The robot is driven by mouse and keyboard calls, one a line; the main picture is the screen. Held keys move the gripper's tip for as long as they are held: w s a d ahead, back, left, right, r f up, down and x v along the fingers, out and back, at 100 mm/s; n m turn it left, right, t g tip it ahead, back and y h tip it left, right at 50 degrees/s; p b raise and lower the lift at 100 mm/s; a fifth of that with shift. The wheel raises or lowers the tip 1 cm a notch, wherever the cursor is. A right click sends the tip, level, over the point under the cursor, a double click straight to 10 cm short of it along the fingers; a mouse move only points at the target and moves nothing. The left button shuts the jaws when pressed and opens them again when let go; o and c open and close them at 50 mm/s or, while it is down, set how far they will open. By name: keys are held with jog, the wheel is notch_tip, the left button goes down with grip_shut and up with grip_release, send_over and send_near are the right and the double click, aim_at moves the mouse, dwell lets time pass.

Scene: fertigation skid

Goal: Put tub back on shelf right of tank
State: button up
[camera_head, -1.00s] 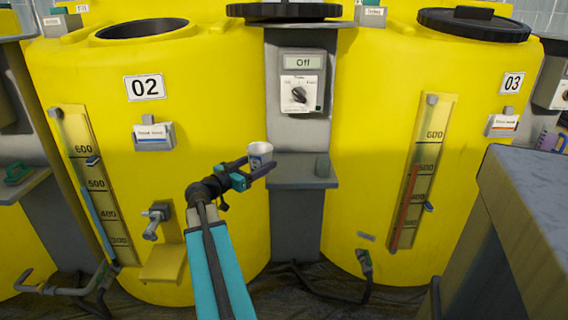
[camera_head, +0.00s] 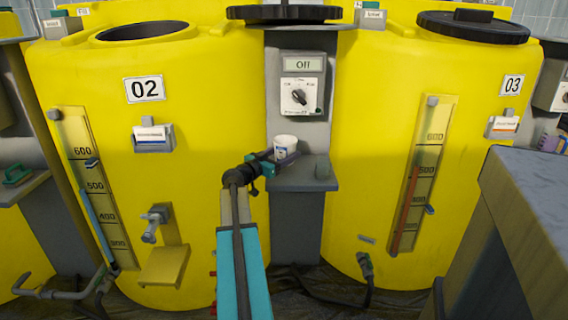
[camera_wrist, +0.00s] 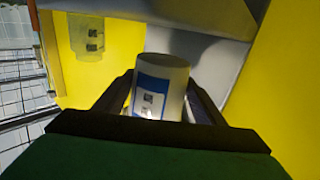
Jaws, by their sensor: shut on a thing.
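The tub (camera_head: 285,146) is white with a blue and white label. It is upright over the grey shelf (camera_head: 297,180) on the post between the yellow tanks. My gripper (camera_head: 277,158) is shut on the tub from the left. In the wrist view the tub (camera_wrist: 163,85) sits between the two fingers. I cannot tell if the tub's base touches the shelf, as the gripper hides it. The yellow tank marked 02 (camera_head: 200,110) stands left of the shelf, with its lid opening uncovered.
A control box with a dial (camera_head: 301,96) is on the post above. Tank 03 (camera_head: 370,130) is to the right. A grey bench (camera_head: 525,190) fills the lower right. Hoses lie on the floor.

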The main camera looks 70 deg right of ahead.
jog(key=shift+f+b, duration=0.35)
jog(key=shift+f, duration=1.4)
jog(key=shift+f+b, duration=0.2)
jog(key=shift+b, duration=0.15)
jog(key=o, duration=1.4)
jog(key=shift+c, duration=0.2)
jog(key=shift+r+p, duration=0.25)
jog(key=shift+p, duration=0.15)
jog(key=v, duration=1.2)
jog(key=shift+p, duration=0.3)
jog(key=shift+f, duration=0.1)
